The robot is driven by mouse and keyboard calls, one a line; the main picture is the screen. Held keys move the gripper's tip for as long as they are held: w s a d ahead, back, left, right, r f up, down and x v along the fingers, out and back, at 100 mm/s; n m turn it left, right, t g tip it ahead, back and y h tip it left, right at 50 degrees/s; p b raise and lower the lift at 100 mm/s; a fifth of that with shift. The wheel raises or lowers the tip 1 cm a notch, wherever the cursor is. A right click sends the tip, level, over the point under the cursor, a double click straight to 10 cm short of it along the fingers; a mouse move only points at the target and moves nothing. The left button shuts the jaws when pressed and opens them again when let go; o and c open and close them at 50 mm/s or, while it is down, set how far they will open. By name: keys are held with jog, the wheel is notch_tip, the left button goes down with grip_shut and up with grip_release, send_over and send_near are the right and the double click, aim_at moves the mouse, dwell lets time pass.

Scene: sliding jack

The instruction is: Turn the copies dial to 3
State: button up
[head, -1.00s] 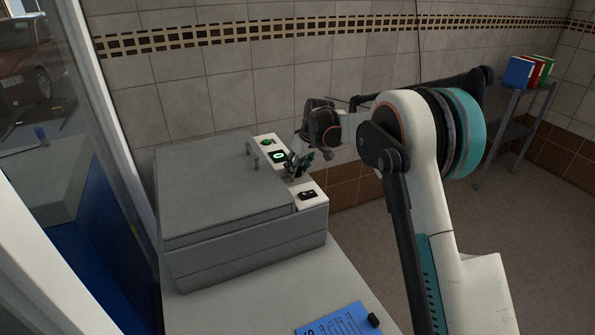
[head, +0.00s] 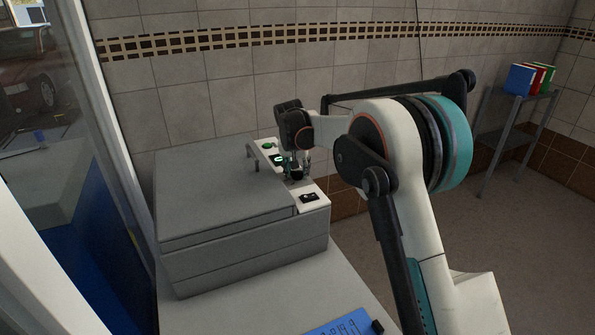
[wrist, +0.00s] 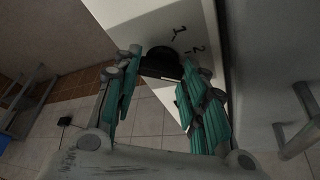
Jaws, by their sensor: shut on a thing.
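The grey copier (head: 235,215) stands on a light table, with a white control strip along its right side. The black copies dial (wrist: 160,58) shows in the wrist view between the fingertips of my gripper (wrist: 160,68), which is shut on it. Printed digits (wrist: 188,42) show on the white panel beside the dial; I cannot tell the dial's exact setting. In the head view my gripper (head: 294,168) is over the strip and hides much of the dial.
A green button (head: 267,145) and a small lit display (head: 279,160) are on the strip behind my gripper. A black switch (head: 309,198) is in front. A lid handle (head: 253,157) is close on the left. A blue sheet (head: 343,324) lies on the table.

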jog(key=shift+m+h, duration=0.4)
jog(key=shift+m, duration=0.4)
jog(key=o, duration=1.1)
jog(key=v, duration=1.2)
jog(key=shift+w, duration=0.1)
